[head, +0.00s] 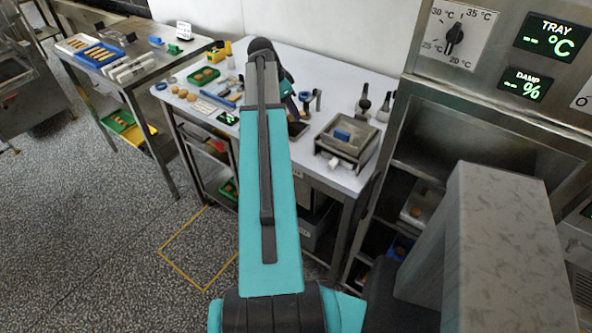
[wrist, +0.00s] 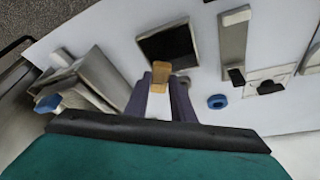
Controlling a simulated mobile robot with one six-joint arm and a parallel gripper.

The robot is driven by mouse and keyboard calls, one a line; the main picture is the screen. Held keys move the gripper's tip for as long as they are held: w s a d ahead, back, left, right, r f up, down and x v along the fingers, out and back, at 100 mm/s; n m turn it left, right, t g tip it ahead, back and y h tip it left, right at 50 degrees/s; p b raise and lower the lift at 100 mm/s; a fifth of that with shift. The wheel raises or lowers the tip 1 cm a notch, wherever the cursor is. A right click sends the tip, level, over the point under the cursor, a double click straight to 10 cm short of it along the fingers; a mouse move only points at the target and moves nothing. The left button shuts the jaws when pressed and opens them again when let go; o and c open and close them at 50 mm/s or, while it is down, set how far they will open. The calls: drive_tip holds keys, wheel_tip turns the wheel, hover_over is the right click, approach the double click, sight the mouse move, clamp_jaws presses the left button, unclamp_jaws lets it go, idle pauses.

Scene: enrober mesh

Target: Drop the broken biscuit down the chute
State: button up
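A tan broken biscuit (wrist: 161,73) sits between the purple-grey fingers of my gripper (wrist: 160,90) in the wrist view. The fingers look shut on it. A dark square opening with a pale rim (wrist: 168,46), which looks like the chute, lies in the white worktop just beyond the biscuit. The biscuit overlaps its near edge in the picture; the height between them cannot be told.
A metal box with a blue block (head: 343,134) stands right of the dark square; it is at left in the wrist view (wrist: 95,75). A blue ring (wrist: 217,101) and metal bar (wrist: 234,42) lie nearby. Round biscuits (head: 203,75) sit at the table's far left.

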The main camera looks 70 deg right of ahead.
drive_tip(key=o, duration=0.4)
drive_tip(key=shift+o, duration=0.2)
drive_tip(key=shift+r, duration=0.1)
drive_tip(key=b+v, duration=0.3)
drive_tip(key=v, duration=1)
drive_tip(key=shift+r, duration=0.3)
drive_tip(key=shift+w+a, duration=0.1)
drive_tip(key=shift+a, duration=0.05)
idle(0.4)
